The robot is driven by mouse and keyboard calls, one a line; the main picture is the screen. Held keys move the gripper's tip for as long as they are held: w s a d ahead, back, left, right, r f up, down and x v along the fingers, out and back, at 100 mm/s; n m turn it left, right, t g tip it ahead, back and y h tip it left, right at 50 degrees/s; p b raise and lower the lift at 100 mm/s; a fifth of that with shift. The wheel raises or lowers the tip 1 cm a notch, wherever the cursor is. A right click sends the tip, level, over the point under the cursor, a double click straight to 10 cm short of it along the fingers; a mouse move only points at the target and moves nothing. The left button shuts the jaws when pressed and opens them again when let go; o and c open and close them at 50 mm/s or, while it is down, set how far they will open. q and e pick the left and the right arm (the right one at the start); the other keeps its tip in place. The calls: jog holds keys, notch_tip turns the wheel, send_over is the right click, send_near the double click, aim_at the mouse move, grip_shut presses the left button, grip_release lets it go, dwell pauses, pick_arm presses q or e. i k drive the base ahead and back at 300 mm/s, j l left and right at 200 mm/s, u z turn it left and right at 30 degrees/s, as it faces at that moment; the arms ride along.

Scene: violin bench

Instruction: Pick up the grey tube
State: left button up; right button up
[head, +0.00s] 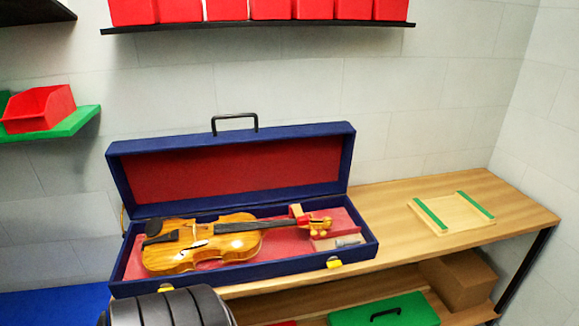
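A small grey piece (347,243), likely the grey tube, lies at the right end of the open blue violin case (367,252). Neither of my grippers can be made out. A dark rounded part at the bottom left edge looks like part of my own body and covers a bit of the case's front.
The wooden bench (395,211) is clear between the case and a wooden board with green strips (452,213). The case's lid (235,172) stands open behind. A shelf with red bins (270,10) hangs above. Below are a green box (385,312) and a cardboard box (460,280).

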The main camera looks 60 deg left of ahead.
aim_at(338, 244)
jog(key=j+u, duration=0.1)
jog(key=u, duration=1.3)
